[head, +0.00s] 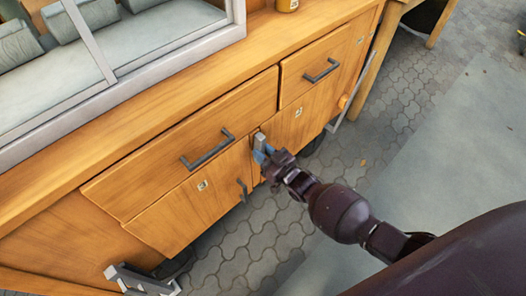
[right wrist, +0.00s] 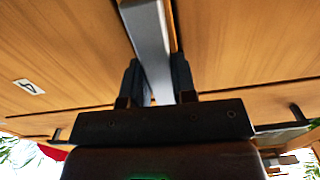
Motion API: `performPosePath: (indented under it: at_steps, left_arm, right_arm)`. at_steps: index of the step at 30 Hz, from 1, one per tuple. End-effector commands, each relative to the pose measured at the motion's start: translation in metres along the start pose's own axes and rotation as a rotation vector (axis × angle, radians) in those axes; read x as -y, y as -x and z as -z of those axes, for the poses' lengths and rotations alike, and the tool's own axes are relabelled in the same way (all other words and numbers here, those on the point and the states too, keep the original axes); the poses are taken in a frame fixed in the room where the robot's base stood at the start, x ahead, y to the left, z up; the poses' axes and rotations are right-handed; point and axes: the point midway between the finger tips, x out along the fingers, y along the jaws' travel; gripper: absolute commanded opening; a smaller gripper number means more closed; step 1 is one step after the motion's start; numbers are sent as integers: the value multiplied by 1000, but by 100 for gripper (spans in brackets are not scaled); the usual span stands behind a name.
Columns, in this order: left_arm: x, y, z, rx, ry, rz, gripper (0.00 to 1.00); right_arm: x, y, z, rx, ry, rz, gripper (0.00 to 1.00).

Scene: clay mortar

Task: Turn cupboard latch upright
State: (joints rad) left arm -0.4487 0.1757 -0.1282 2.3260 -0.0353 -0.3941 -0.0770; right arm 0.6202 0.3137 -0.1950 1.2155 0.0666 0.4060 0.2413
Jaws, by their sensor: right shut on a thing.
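The cupboard latch (head: 259,141) is a short light-grey bar at the seam between the two lower doors of the wooden cupboard. In the head view it stands roughly upright. My right gripper (head: 264,154) reaches it from the lower right and is shut on its lower part. In the right wrist view the latch (right wrist: 149,45) runs up from between the two dark fingers of the right gripper (right wrist: 156,88), along the door gap. The latch's lower end and pivot are hidden by the gripper. My left gripper is not in view.
The left door (head: 200,203) and right door (head: 300,115) flank the latch, below drawers with dark handles (head: 207,150). A glass case (head: 150,60) stands on top. A grey metal bracket (head: 140,280) is at lower left. Paved floor (head: 240,250) is clear in front.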

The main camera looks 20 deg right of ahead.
Motion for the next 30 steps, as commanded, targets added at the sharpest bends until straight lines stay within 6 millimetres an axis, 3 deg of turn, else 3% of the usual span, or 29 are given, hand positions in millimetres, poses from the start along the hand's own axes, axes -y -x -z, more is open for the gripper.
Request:
performPosePath:
  at_steps: [20, 21, 24, 26, 30]
  left_arm:
    - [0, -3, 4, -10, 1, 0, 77]
    - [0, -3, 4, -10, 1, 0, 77]
    - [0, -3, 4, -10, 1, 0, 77]
    - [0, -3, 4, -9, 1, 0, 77]
    - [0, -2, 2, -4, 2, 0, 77]
  right_arm:
    - [0, 1, -1, 2, 68, 0, 2]
    - [0, 1, -1, 2, 68, 0, 27]
    - [0, 1, -1, 2, 67, 0, 43]
    - [0, 1, -1, 1, 67, 0, 51]
    - [0, 0, 0, 1, 66, 0, 51]
